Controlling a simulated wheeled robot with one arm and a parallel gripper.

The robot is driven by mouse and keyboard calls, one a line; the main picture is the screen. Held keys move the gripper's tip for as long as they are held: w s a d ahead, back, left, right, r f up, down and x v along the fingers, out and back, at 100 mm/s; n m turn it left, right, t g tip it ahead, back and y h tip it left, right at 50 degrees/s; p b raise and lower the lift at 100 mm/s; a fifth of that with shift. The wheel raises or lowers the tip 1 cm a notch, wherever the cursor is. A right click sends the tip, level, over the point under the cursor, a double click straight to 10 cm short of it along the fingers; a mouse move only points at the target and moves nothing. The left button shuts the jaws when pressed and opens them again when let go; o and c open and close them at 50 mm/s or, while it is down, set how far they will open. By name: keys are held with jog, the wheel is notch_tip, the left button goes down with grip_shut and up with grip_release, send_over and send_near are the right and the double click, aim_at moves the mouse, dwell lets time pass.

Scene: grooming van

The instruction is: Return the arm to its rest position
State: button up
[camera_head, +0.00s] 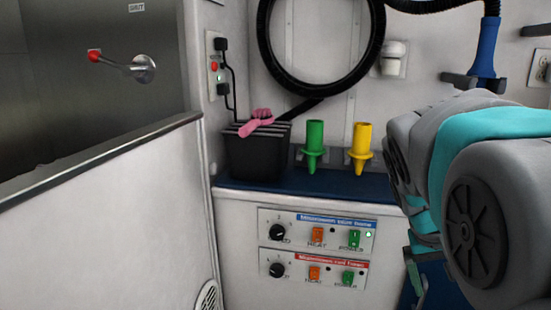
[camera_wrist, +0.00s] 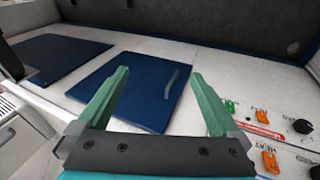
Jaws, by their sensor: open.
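My arm (camera_head: 470,180), grey with teal bands, fills the right side of the head view, bent close to the camera. My gripper (camera_wrist: 158,72) shows in the wrist view with two green fingers spread wide apart and nothing between them. In the head view only part of a green finger (camera_head: 416,280) shows below the arm; the rest is hidden behind it. Beyond the fingers in the wrist view lies a blue panel (camera_wrist: 130,97) with a small grey handle, apart from the fingertips as far as I can tell.
A blue counter (camera_head: 290,183) holds a black bin (camera_head: 258,160) with a pink brush (camera_head: 257,122) on top. Green (camera_head: 315,140) and yellow (camera_head: 361,145) nozzles stand beside it. A control panel (camera_head: 315,232) is below. A white partition (camera_head: 90,215) stands left.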

jog(key=s+a+f+n+g+y, duration=0.1)
jog(key=s+a+f+y, duration=0.1)
jog(key=s+a+f, duration=0.5)
jog(key=s+a+f+n+g+y, duration=0.1)
jog(key=s+a+f+n+y, duration=0.1)
jog(key=s+a+f, duration=0.5)
jog(key=s+y, duration=0.1)
jog(key=s, duration=0.3)
jog(key=shift+a+g, duration=0.15)
jog(key=shift+g, duration=0.15)
jog(key=shift+f, duration=0.1)
jog(key=shift+c, duration=0.2)
dwell(1.3)
